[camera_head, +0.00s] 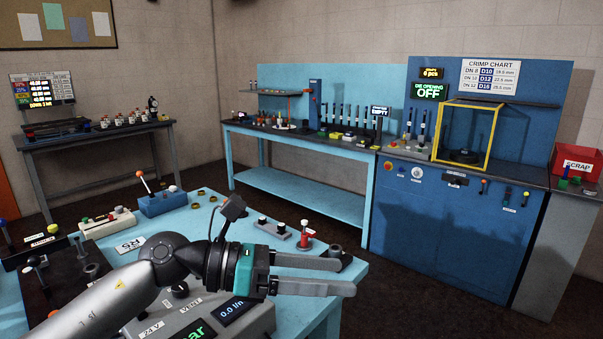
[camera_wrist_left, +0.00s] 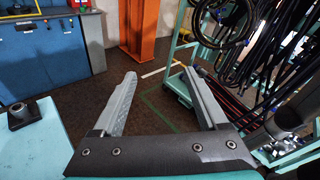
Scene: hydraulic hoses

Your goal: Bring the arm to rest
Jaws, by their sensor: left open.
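My left gripper (camera_head: 345,276) reaches in from the lower left of the head view, above the near light-blue bench (camera_head: 205,208). Its two grey fingers point right and are apart. In the left wrist view the fingers (camera_wrist_left: 165,88) are spread with nothing between them, and the dark floor shows beyond. My left arm crosses the lower left of the head view and hides part of the bench. My right gripper is in neither view.
The bench holds a blue lever box (camera_head: 160,203), a red-topped fitting (camera_head: 305,237) and a grey display box (camera_head: 200,318) below my gripper. A blue crimp station (camera_head: 450,215) stands behind. A hose rack (camera_wrist_left: 195,55) is right in the wrist view. Floor between is clear.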

